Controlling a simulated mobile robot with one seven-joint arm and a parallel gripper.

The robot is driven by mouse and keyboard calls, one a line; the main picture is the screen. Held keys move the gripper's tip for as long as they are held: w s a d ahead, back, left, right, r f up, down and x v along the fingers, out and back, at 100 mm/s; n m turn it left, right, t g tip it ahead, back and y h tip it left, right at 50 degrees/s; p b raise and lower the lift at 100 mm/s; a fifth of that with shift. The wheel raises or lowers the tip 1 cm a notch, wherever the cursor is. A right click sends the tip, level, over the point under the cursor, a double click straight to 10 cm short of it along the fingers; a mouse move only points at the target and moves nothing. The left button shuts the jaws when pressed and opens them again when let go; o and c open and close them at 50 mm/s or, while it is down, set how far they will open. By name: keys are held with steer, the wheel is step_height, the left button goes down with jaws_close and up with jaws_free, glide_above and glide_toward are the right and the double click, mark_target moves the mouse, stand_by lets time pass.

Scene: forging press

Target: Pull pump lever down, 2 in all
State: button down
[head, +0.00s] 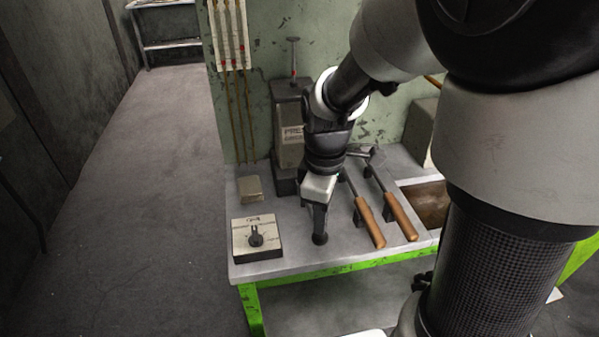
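My gripper (319,225) points down over the front part of the grey bench, left of the wooden-handled tools. Its dark fingers show as one narrow shape, so I cannot tell whether they are open or shut. A round black knob (320,239) shows right at the fingertips; I cannot tell whether it is held or only lies behind or below them. A tall dark grey box (288,125) with a label starting "PRES" stands behind my gripper, partly hidden by my arm. An upright rod with a flat grey top and red lower part (293,57) rises from it. No lever is clearly identifiable.
A control box with a black dial (256,236) sits at the bench's front left, with a small tan block (250,189) behind it. Two wooden-handled tools (370,222) lie right of my gripper. A brown-filled tray (428,203) is farther right. Floor at left is clear.

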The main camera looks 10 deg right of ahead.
steer(key=shift+f+b, duration=0.7)
steer(key=shift+f, duration=0.25)
steer(key=shift+r, duration=0.1)
step_height(320, 180, up, 10)
steer(key=w+p, duration=0.1)
steer(key=p, duration=0.7)
steer(key=shift+w+p, duration=0.35)
steer(key=shift+p, duration=0.05)
steer(key=shift+f, duration=0.2)
steer(key=shift+s+f+b, duration=0.3)
steer(key=shift+f+b, duration=0.7)
steer(key=shift+f, duration=0.3)
steer(key=shift+s+f+b, duration=0.25)
steer(key=shift+f+b, duration=0.7)
steer(key=shift+f, duration=0.4)
steer(key=shift+s+f+b, duration=0.3)
steer(key=shift+f+b, duration=0.7)
steer(key=shift+f, duration=0.3)
